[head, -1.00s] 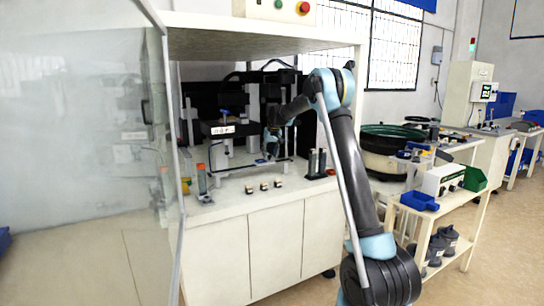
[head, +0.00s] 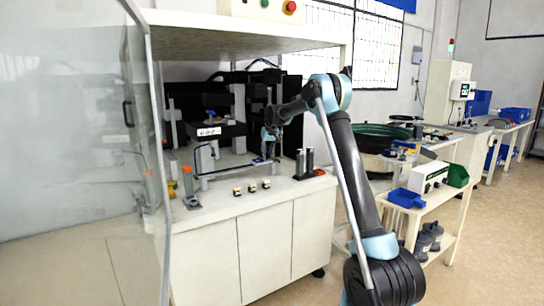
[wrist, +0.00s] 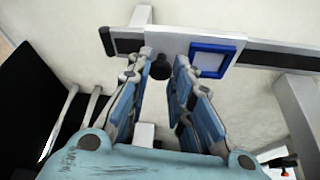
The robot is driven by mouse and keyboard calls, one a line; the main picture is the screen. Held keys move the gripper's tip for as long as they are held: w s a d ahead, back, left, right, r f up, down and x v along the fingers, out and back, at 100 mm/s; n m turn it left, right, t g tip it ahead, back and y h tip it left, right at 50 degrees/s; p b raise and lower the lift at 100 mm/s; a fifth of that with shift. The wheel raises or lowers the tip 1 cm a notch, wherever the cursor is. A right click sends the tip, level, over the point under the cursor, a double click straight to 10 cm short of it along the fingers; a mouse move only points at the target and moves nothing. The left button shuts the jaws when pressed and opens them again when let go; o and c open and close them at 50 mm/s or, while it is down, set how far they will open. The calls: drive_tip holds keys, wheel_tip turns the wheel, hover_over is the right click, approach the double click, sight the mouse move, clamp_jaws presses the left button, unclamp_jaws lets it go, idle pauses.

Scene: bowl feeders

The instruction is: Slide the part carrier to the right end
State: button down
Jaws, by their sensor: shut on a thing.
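The part carrier (wrist: 178,44) is a pale plate with a blue square frame (wrist: 194,60) and a black knob (wrist: 160,68), seen at the top of the wrist view. It sits on a dark rail (wrist: 280,56), with a short stretch of rail at left and a longer one at right. My gripper (wrist: 162,72) is shut on the knob, one finger on each side. In the head view my gripper (head: 269,150) is low over the bench, near the right end of the rail. The carrier shows there only as a small bluish patch (head: 258,160), partly hidden.
Several small parts (head: 252,188) lie in front of the rail. An orange-topped post (head: 188,182) is at left. A clear door (head: 75,130) stands open at left, and a shelf (head: 235,30) hangs overhead.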

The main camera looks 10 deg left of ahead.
drive_tip(key=shift+w+d, duration=0.8)
drive_tip(key=shift+d, duration=0.25)
drive_tip(key=c, duration=1.4)
unclamp_jaws()
drive_tip(key=shift+w+d, duration=0.1)
drive_tip(key=shift+r, duration=0.15)
drive_tip(key=v, duration=1.1)
drive_tip(key=shift+r, duration=0.25)
